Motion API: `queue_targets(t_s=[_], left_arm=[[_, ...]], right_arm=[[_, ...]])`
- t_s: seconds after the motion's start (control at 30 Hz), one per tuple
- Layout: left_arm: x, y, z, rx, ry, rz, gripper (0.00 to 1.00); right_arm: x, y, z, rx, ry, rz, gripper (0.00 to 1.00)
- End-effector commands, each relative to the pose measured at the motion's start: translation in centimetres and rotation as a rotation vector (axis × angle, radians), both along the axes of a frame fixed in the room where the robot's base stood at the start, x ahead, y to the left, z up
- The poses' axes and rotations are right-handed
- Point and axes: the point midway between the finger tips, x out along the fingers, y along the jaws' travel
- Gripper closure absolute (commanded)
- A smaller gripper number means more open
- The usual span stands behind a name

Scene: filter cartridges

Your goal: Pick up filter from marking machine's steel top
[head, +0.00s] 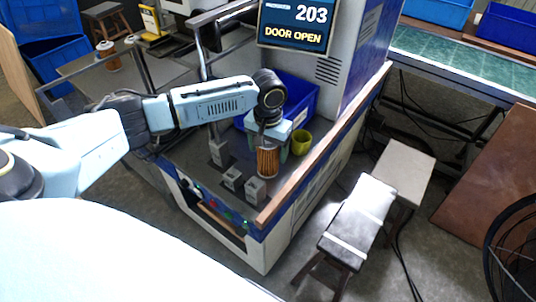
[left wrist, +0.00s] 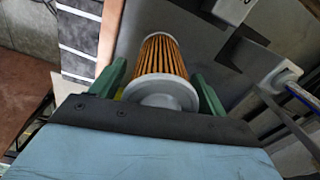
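The filter (head: 267,162) is a cartridge with orange-brown pleats and a pale end cap. It appears upright over the marking machine's steel top (head: 206,172), near the front edge. My left gripper (head: 268,148) points down from above, with one green finger on each side of the filter. In the left wrist view the filter (left wrist: 162,68) lies between the two fingers (left wrist: 159,80), its grey cap towards the palm. Narrow gaps show between fingers and pleats, so the gripper looks open around it. Whether the filter's base touches the steel is hard to tell. My right gripper is out of view.
Small grey blocks (head: 254,190) stand close to the filter. A yellow-green cup (head: 301,142) and a blue bin (head: 297,97) are just behind. The display (head: 297,25) reads "DOOR OPEN". Another filter (head: 108,56) stands on the left table. A wooden edge (head: 300,178) bounds the top.

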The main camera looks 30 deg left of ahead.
Motion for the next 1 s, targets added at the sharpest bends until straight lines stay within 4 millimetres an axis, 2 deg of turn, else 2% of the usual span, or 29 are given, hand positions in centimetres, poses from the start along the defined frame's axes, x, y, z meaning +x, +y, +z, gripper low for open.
queue_targets(t_s=[0.03,0.3,0.57,0.67,1.0], left_arm=[[0.0,0.0,0.0,0.0,0.0,0.0,0.32],[0.0,0.0,0.1,0.0,-0.001,0.0,0.66],[0.0,0.0,0.5,-0.001,-0.001,0.0,0.66],[0.1,0.0,1.7,-0.002,-0.003,0.0,0.66],[0.1,0.0,8.3,-0.002,-0.002,0.0,0.66]], right_arm=[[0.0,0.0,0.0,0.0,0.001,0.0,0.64],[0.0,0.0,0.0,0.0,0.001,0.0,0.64],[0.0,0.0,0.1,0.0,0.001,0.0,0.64],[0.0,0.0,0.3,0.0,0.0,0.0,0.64],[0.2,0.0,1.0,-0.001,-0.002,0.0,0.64]])
